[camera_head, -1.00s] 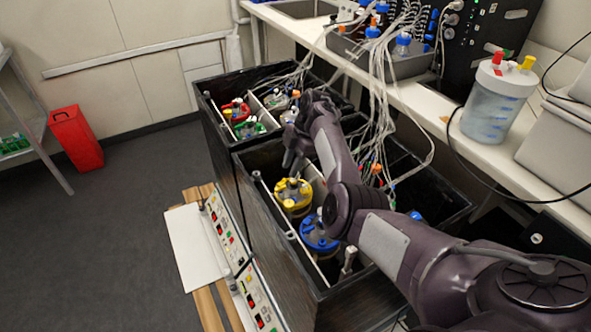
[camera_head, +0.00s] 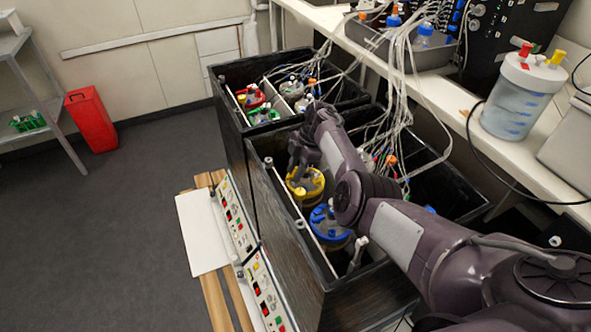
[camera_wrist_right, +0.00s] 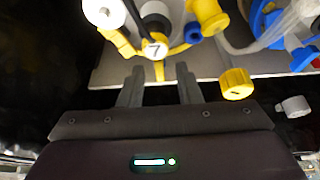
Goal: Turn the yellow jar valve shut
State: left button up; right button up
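The yellow jar (camera_head: 312,188) stands in the near black box, with its yellow lid ring showing. In the right wrist view its yellow fittings (camera_wrist_right: 210,15) and a round tag marked 7 (camera_wrist_right: 155,49) are at the top. A yellow knob (camera_wrist_right: 236,84) with a dark mark lies to the right of the fingers; I take it to be the valve, but its setting is unclear. My right gripper (camera_wrist_right: 160,72) is open and empty, its two fingers apart below the tag. In the head view the right gripper (camera_head: 296,172) is at the yellow jar's left rim. My left gripper is not in view.
A blue-lidded jar (camera_head: 331,222) stands just in front of the yellow one. The black box wall (camera_head: 300,235) rises close on the left. Tubes (camera_head: 400,110) hang behind my arm. Red- and green-lidded jars (camera_head: 262,114) stand in the far box.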

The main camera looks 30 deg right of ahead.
grip_shut()
